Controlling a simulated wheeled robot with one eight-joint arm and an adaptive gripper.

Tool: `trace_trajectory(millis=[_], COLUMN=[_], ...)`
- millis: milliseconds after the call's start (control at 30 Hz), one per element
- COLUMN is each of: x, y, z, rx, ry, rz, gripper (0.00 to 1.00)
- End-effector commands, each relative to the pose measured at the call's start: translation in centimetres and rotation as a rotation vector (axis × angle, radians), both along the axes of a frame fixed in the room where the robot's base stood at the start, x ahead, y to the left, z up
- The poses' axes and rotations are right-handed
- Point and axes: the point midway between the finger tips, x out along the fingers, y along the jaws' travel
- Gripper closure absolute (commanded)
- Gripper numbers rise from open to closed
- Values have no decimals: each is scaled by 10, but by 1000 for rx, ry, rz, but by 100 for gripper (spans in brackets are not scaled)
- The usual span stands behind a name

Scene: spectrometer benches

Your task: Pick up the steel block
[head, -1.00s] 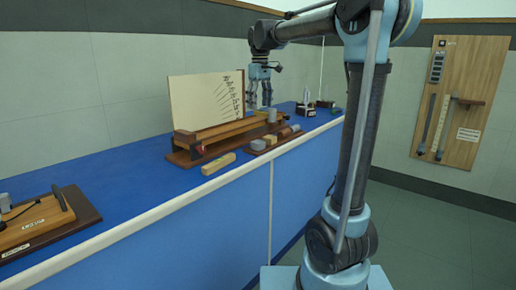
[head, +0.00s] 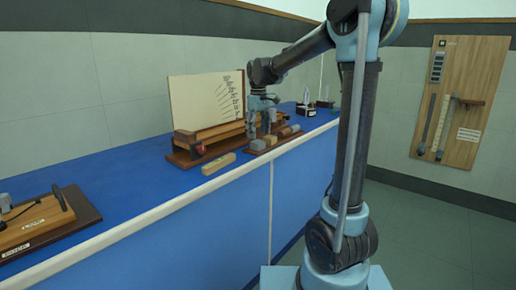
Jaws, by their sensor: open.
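Several small blocks sit in a row on a dark wooden tray (head: 266,151) near the front edge of the blue bench. A grey block (head: 271,140) in that row looks like the steel block, but at this size I cannot be sure of its metal. A browner block (head: 258,145) sits just to its left. My gripper (head: 262,130) points down, open and empty, low over the row at its back side. Its fingers partly overlap the blocks in the view, so I cannot tell whether they touch or straddle one.
A wooden stand (head: 207,140) with an upright cream board (head: 205,102) is close to my gripper's left. A loose yellowish bar (head: 218,164) lies in front. Small apparatus (head: 306,108) stands farther back right.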

Motion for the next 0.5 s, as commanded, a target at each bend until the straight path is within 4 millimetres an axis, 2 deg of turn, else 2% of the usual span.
trace_trajectory(millis=[333, 500], x=[-4, -3], y=[2, 2], z=[-38, -51], rx=[0, 0], ry=[0, 0], rz=[0, 0], gripper=[35, 35])
